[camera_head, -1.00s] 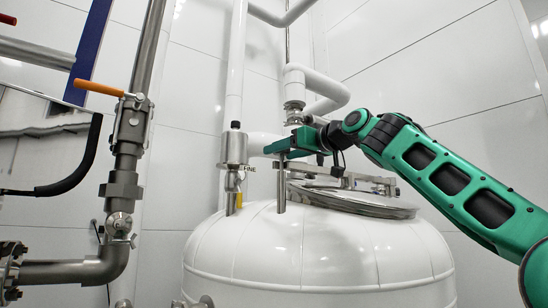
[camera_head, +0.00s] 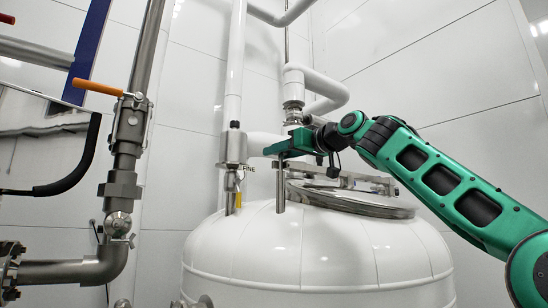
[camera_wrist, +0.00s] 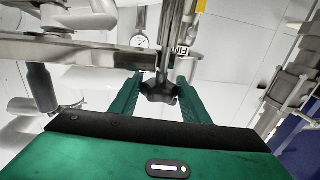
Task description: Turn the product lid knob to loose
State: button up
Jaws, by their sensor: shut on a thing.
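The product lid knob (camera_wrist: 160,91) is a dark, lobed knob below a metal rod in the wrist view. My gripper (camera_wrist: 160,95) has its two green fingers on either side of it, shut on it. In the head view my gripper (camera_head: 277,150) is at the front left of the tank's lid (camera_head: 352,200), at the top of a thin upright metal post (camera_head: 280,188). The knob is hidden behind my gripper there, so its turn position cannot be read.
The white tank (camera_head: 318,255) fills the lower middle. A white pipe (camera_head: 234,90) with a metal fitting (camera_head: 234,147) stands just left of my gripper. A steel pipe with an orange-handled valve (camera_head: 130,120) is farther left. A metal bar (camera_wrist: 90,52) crosses the wrist view.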

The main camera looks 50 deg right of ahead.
jog(key=shift+n+y, duration=0.4)
jog(key=shift+y, duration=0.2)
jog(key=n+y, duration=0.3)
jog(key=y, duration=0.1)
jog(key=shift+r+y, duration=0.1)
jog(key=shift+y, duration=0.3)
jog(key=shift+n+g+y, duration=1)
jog(key=shift+n+y, duration=0.6)
jog(key=shift+y, duration=0.7)
jog(key=shift+n+y, duration=0.3)
jog(key=shift+y, duration=0.1)
jog(key=o, duration=1)
jog(key=v, duration=1)
jog(key=shift+s+d, duration=0.2)
jog(key=shift+d, duration=0.1)
